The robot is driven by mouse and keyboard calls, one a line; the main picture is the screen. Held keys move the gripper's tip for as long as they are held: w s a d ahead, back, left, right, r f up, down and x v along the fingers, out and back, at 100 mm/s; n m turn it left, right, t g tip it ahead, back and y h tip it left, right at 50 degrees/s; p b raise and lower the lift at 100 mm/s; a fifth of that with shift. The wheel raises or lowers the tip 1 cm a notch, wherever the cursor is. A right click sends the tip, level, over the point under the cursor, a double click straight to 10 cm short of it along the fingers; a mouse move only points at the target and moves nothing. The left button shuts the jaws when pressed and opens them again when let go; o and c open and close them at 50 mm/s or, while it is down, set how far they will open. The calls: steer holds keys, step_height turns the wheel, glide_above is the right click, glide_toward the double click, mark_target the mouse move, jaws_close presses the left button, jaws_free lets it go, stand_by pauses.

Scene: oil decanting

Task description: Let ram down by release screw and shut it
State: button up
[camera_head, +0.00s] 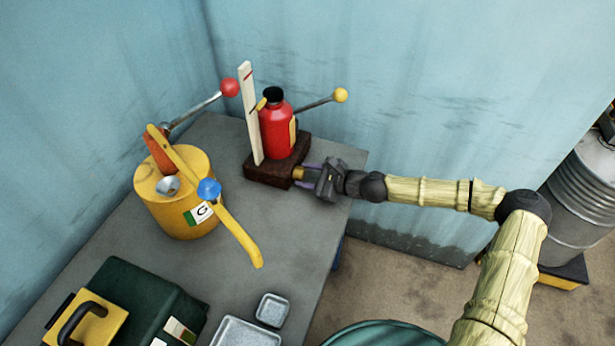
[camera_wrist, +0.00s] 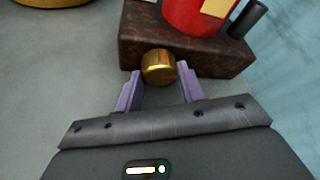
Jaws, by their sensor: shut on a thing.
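A red bottle jack (camera_head: 273,130) stands upright on a dark brown block base (camera_head: 265,171) at the table's back corner. Its black ram cap (camera_head: 273,94) shows just above the red body. The brass release screw knob (camera_wrist: 158,67) sticks out of the front face of the block, also visible in the head view (camera_head: 299,173). My gripper (camera_head: 304,174) reaches in from the right, and its purple fingers (camera_wrist: 160,77) are shut on the knob, one on each side. How far the screw is turned cannot be told.
A pale upright strip with a red mark (camera_head: 249,115) stands beside the jack. A yellow-knobbed lever (camera_head: 318,103) points right behind it. A yellow drum (camera_head: 180,215) with levers stands left. A green case (camera_head: 130,300) and metal trays (camera_head: 272,310) are in front.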

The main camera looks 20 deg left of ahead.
stand_by(0.3)
steer(key=o, duration=1)
steer(key=shift+d, duration=0.1)
steer(key=b+v, duration=0.1)
steer(key=v, duration=1.6)
steer(key=shift+s+d+r, duration=0.1)
steer(key=shift+r, duration=0.05)
